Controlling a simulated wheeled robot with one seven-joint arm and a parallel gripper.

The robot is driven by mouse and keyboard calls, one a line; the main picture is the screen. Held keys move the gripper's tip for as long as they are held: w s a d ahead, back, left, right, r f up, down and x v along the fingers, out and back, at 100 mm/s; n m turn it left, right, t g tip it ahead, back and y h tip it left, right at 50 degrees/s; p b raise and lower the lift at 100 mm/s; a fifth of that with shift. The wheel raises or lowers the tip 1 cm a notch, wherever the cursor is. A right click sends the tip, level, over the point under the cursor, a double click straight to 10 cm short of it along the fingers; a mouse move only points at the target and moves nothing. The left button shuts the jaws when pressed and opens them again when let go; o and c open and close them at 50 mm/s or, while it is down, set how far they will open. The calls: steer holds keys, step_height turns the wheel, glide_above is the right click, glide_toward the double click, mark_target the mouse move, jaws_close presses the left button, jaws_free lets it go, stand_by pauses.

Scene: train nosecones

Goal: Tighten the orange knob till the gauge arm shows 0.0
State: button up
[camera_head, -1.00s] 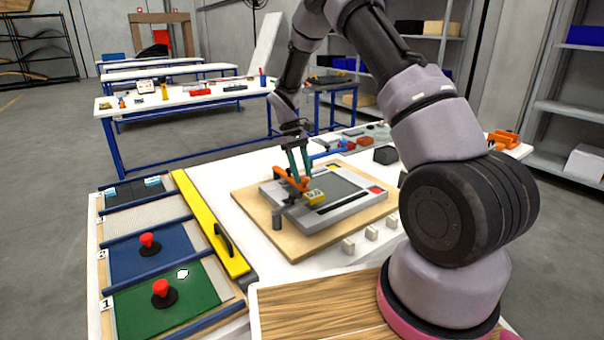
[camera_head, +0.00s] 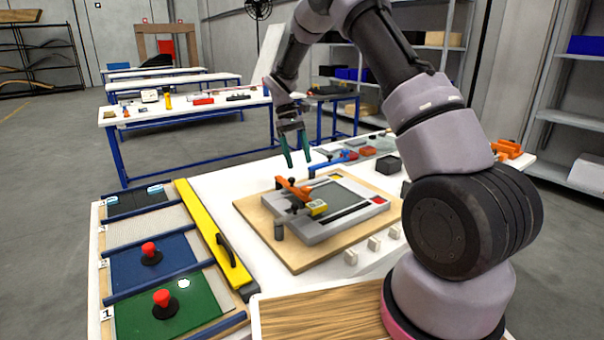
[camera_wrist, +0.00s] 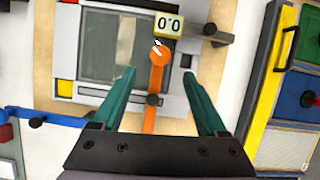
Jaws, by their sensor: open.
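The orange knob (camera_wrist: 159,55) is a round orange disc at the end of an orange arm (camera_wrist: 155,115), next to a yellow gauge (camera_wrist: 168,24) whose display reads 0.0, upside down in the wrist view. In the head view the orange arm (camera_head: 292,187) and yellow gauge (camera_head: 317,207) sit on a grey framed fixture (camera_head: 345,221). My gripper (camera_head: 298,164) is open and empty above the fixture. In the wrist view its green fingers (camera_wrist: 163,75) stand apart on either side of the orange arm, not touching the knob.
The fixture lies on a wooden board (camera_head: 290,259) on a white table. A yellow bar with a black handle (camera_head: 205,228) and a rack with red knobs (camera_head: 150,250) stand to the left. A blue clamp (camera_head: 328,165) and a black block (camera_head: 388,165) lie behind.

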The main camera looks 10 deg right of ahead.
steer(key=shift+v, duration=1.3)
steer(key=s+d+r+m+t+y, duration=0.1)
steer(key=s+d+r+m+t, duration=0.15)
steer(key=s+r, duration=0.5)
steer(key=s+d+r+m+t+y, duration=0.25)
steer(key=s+r, duration=0.25)
steer(key=r, duration=0.6)
steer(key=s+d+r+m+t, duration=0.1)
steer(key=s+r+m+t, duration=0.1)
steer(key=s, duration=0.7)
steer(key=s+d+r+m+t, duration=0.2)
steer(key=s+r+t, duration=0.1)
steer(key=s, duration=0.6)
steer(key=shift+s+m+t, duration=0.2)
steer(key=shift+m+t, duration=0.1)
steer(key=shift+t, duration=0.3)
steer(key=shift+r+y, duration=0.15)
steer(key=shift+y, duration=0.1)
